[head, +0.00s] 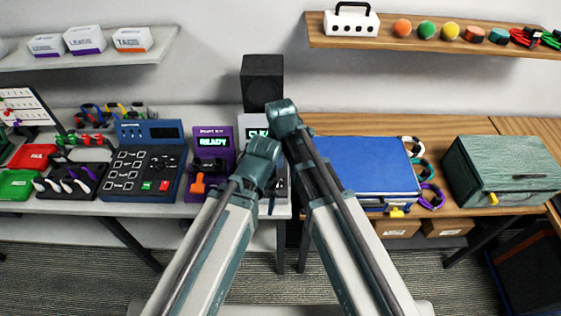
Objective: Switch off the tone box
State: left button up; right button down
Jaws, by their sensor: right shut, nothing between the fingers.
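No label that I can read names the tone box. A pale grey unit (252,124) with lit green lettering stands at the right end of the grey bench, and my arms hide most of it. Its switch cannot be made out. A purple unit (224,143) beside it shows READY in green and has an orange handle-like part on its front. My right arm reaches up to the grey unit; its gripper is shut and empty, its fingers largely hidden. My left arm ends just left of it, its fingers out of sight behind the arm.
A black speaker (262,80) stands behind the grey unit. A blue keypad panel (150,133) is left of the purple unit. A blue case (366,168) lies right of my arms, beside coloured cable rings (432,197) and a green chest (505,171). Shelves (440,46) hang above.

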aim_at(280, 184)
jog(key=f+b, duration=0.2)
jog(key=f, duration=0.1)
jog(key=f+b, duration=0.3)
jog(key=w+f+b, duration=0.1)
jog(key=f+b, duration=0.2)
jog(key=shift+w+f, duration=0.1)
jog(key=shift+f, duration=0.2)
jog(key=shift+f+b, duration=0.1)
jog(key=shift+b, duration=0.35)
jog(key=shift+s, duration=0.85)
